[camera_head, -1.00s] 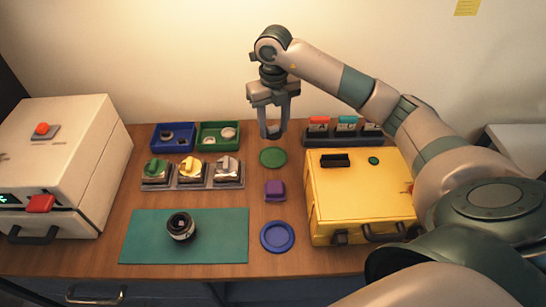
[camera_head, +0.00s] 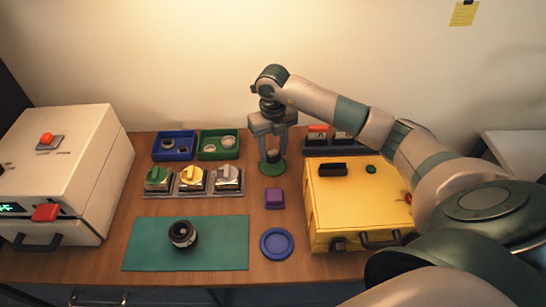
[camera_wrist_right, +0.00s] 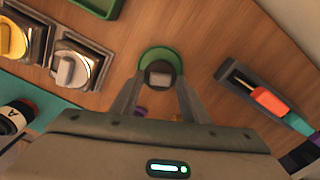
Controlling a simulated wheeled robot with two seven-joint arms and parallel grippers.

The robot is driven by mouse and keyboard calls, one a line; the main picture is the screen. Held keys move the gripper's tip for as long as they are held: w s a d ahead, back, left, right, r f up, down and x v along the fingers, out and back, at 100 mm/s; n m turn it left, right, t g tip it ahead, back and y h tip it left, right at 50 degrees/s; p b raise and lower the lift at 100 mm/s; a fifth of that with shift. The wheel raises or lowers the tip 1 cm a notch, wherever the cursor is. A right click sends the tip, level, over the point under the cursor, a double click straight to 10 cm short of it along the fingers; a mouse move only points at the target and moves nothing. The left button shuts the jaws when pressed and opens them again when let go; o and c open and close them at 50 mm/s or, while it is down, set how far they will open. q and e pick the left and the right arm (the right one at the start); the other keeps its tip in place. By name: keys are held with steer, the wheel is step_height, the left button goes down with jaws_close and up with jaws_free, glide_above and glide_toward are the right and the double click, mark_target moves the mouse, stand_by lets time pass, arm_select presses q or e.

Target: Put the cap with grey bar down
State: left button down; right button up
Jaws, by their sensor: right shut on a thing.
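My right gripper (camera_head: 272,158) is shut on a small dark piece with a grey top, which I take to be the cap with grey bar (camera_wrist_right: 160,75). The fingers point down over the green disc (camera_head: 265,170) on the table, behind the purple block. In the right wrist view the cap sits between the fingertips, in front of the green disc (camera_wrist_right: 148,57). It looks at or just above the disc; I cannot tell if they touch. The fingers hide part of the cap in the head view. My left gripper is not in view.
The purple block (camera_head: 274,198) and blue disc (camera_head: 277,243) lie nearer. The yellow case (camera_head: 350,215) stands right, a tool rack (camera_head: 318,141) behind it. Left are three metal blocks with coloured knobs (camera_head: 194,180), blue and green trays (camera_head: 203,152), and a lens (camera_head: 182,234) on a teal mat.

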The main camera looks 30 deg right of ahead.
mark_target(273, 152)
step_height(273, 152, down, 3)
steer(key=shift+s+r+p, duration=0.1)
steer(key=shift+r+p, duration=0.05)
steer(key=shift+p, duration=0.4)
steer(key=shift+f, duration=0.4)
steer(key=shift+f, duration=0.2)
steer(key=o, duration=1)
steer(key=shift+r, duration=0.25)
